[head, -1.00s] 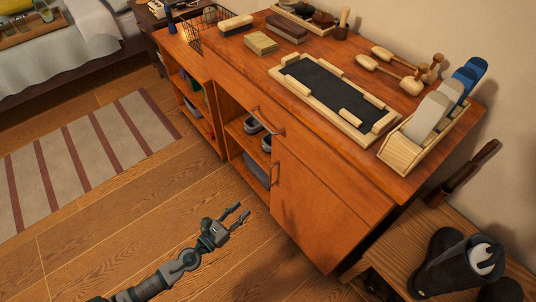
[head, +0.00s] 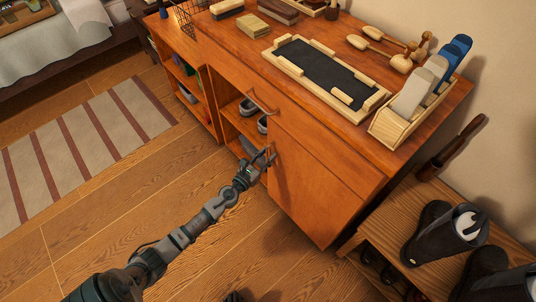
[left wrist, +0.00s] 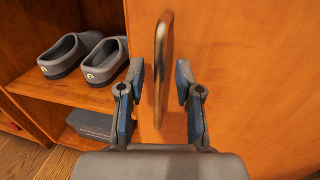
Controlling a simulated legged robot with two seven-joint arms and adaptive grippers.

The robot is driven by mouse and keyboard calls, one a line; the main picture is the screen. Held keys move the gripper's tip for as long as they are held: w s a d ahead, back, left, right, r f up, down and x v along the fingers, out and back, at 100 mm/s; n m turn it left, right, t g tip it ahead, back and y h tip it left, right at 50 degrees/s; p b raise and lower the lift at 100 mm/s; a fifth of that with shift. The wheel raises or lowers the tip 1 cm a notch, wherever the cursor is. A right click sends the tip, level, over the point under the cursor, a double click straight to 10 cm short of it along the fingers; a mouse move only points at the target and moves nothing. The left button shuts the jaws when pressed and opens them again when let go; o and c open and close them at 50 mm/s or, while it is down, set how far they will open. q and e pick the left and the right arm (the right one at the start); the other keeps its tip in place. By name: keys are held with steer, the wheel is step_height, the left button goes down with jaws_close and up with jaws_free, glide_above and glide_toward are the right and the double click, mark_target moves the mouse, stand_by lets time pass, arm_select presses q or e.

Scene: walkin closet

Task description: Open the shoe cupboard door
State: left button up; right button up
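The shoe cupboard door (head: 312,195) is an orange-brown wooden panel at the right end of the cabinet front, and it looks shut. Its upright metal bar handle (left wrist: 163,70) is near the door's left edge. My left gripper (head: 266,157) is at this handle. In the left wrist view its two fingers (left wrist: 160,85) are open, one on each side of the bar, with gaps visible on both sides. The fingers hide most of the handle in the head view. A small dark part at the bottom edge of the head view (head: 237,297) may be my right gripper; its fingers cannot be made out.
Left of the door is an open compartment with grey shoes (left wrist: 85,57) and a grey box (left wrist: 88,123). A drawer handle (head: 262,103) is above. A low wooden rack (head: 410,220) with dark boots (head: 445,235) stands right of the cabinet. The floor in front is clear.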

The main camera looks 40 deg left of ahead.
arm_select(q)
steer(key=shift+w, duration=0.3)
steer(key=shift+a, duration=0.1)
steer(key=c, duration=0.3)
steer(key=shift+a, duration=0.1)
jaws_close()
